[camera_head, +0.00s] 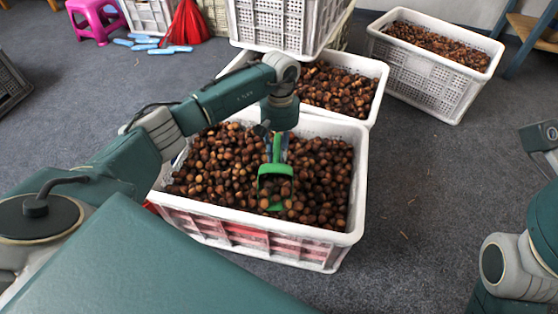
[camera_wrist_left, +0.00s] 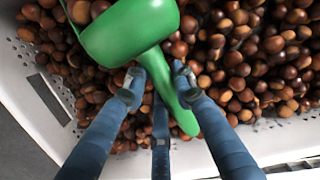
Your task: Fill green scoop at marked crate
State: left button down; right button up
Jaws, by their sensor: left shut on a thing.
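The green scoop (camera_head: 275,172) is over the chestnuts in the near white crate (camera_head: 345,238), and several chestnuts show in or right at its mouth. My left gripper (camera_head: 277,142) reaches in from above and is shut on the scoop's handle. In the left wrist view the scoop (camera_wrist_left: 130,30) fills the upper left, and my left gripper's fingers (camera_wrist_left: 155,88) close around its handle. My right gripper is outside the head view; only part of my right arm shows.
A second white crate of chestnuts (camera_head: 376,68) stands directly behind, with a stacked white crate (camera_head: 275,22) beyond it. Another full crate (camera_head: 455,92) stands at the back right. A pink stool (camera_head: 97,18) is at the back left. The grey floor right of the near crate is clear.

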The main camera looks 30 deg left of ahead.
pick_arm(q)
jog(key=shift+g, duration=0.5)
jog(key=shift+p+v, duration=0.4)
jog(key=shift+v, duration=2.25)
jog(key=shift+w+a, duration=0.1)
